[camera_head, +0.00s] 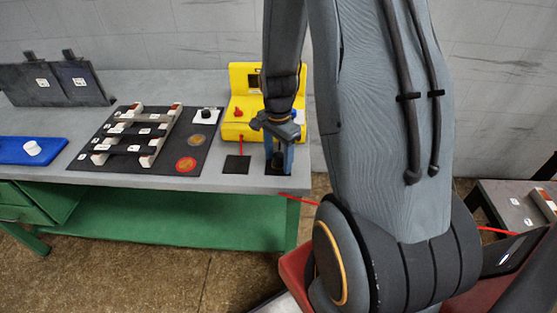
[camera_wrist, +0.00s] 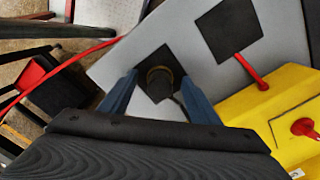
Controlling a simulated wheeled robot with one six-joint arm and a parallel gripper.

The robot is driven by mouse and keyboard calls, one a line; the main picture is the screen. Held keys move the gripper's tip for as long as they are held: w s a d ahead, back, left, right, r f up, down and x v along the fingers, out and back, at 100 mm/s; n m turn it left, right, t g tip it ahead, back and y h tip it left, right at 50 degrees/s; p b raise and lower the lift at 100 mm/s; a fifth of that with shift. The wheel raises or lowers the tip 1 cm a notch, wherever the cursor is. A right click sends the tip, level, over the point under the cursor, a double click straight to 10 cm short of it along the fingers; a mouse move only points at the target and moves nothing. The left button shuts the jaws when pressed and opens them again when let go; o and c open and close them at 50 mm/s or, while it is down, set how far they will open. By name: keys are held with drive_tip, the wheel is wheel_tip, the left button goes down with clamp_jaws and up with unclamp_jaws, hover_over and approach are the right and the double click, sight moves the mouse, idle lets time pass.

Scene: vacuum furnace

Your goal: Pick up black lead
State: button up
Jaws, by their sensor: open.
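The black lead's end (camera_wrist: 158,84) is a dark round piece with a brownish ring, on a black square pad (camera_wrist: 148,57) on the grey bench top. A thin dark cable runs from it toward my right finger in the wrist view. My gripper (camera_wrist: 158,80) is open, with one blue finger on either side of the black lead. The head view shows my gripper (camera_head: 279,160) pointing down at the bench's right end, beside the yellow unit (camera_head: 241,118). There my fingers mostly hide the lead. I cannot tell whether either finger touches it.
A red lead (camera_head: 241,146) runs from the yellow unit to a second black pad (camera_head: 236,166). A black mat (camera_head: 90,163) with white blocks and dark bars, a blue tray (camera_head: 15,151) and dark panels (camera_head: 58,82) are further left. The bench's right edge is close to my gripper.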

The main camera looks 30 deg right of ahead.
drive_tip(key=c, duration=1.3)
drive_tip(key=shift+o, duration=0.2)
